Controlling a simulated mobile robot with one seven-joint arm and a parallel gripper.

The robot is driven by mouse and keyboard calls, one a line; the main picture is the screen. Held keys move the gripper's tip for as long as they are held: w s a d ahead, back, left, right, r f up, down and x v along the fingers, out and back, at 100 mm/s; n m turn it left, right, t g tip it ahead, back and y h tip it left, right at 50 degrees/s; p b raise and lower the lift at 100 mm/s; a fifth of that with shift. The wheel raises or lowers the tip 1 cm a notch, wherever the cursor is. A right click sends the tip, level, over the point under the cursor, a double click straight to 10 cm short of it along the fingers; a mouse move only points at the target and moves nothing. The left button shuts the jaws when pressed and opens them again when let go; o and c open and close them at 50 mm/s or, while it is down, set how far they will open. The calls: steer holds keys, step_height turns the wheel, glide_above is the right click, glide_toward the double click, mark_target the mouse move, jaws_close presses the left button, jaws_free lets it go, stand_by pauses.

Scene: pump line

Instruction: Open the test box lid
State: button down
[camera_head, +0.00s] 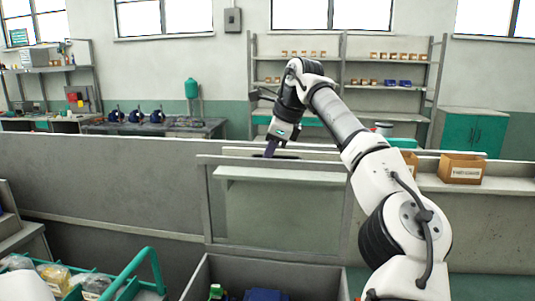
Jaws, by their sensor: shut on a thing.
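A grey metal frame with a see-through front (280,215) stands in the middle of the low wall. It appears to be the test box, though I cannot be sure. A pale flat slab (318,152) shows just behind its top edge and looks like the lid. My gripper (270,150) points down at this top edge, its dark fingers at the slab's left part. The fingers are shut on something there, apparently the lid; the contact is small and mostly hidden. I cannot tell how far the lid is raised.
A long grey low wall (100,175) crosses the view. In front are a grey bin (210,272) and a green-handled crate (148,262). A cardboard box (461,170) sits on a ledge at right. Behind are a workbench (205,128), shelves (392,90) and a green cabinet (470,132).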

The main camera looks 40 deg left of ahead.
steer(key=shift+w+a+f, duration=0.1)
steer(key=shift+w+f, duration=0.15)
steer(key=shift+f, duration=0.2)
steer(key=c, duration=1.5)
jaws_free()
steer(key=shift+w+a+f, duration=0.1)
steer(key=shift+w+a, duration=0.05)
steer(key=shift+r, duration=0.3)
steer(key=shift+v, duration=3.75)
steer(key=shift+f, duration=0.1)
